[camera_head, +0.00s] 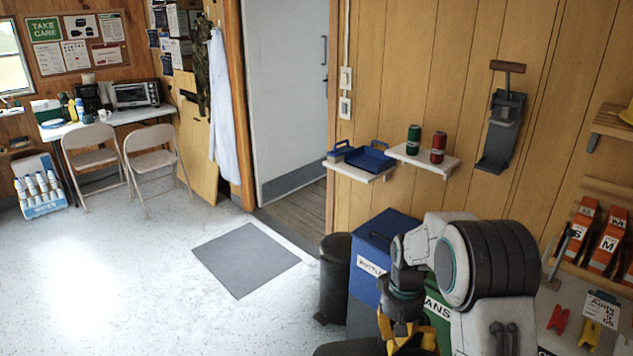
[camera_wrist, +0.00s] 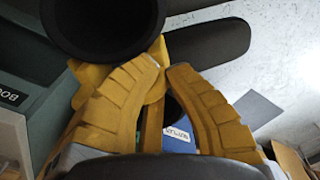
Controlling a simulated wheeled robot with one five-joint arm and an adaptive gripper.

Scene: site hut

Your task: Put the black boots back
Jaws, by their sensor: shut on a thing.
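The black boots (camera_wrist: 210,42) are at the top of the wrist view, with a round dark shaft opening towards the camera and dark foot shapes extending right. My gripper (camera_wrist: 160,65) has its yellow fingers closed together at the boots; the exact grip point is partly hidden. In the head view my gripper (camera_head: 407,337) is low at the bottom edge, and a dark rounded shape (camera_head: 350,349) beside it is cut off by the frame. A grey-green container with a label starting "BOO" (camera_wrist: 12,97) is at the left of the wrist view.
A black pedal bin (camera_head: 335,275) and a blue bin (camera_head: 375,240) stand against the wooden wall, with a green bin (camera_head: 437,300) behind my arm. Small shelves (camera_head: 425,160) hold cans and a blue tray. A grey mat (camera_head: 245,258) lies on clear floor at left.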

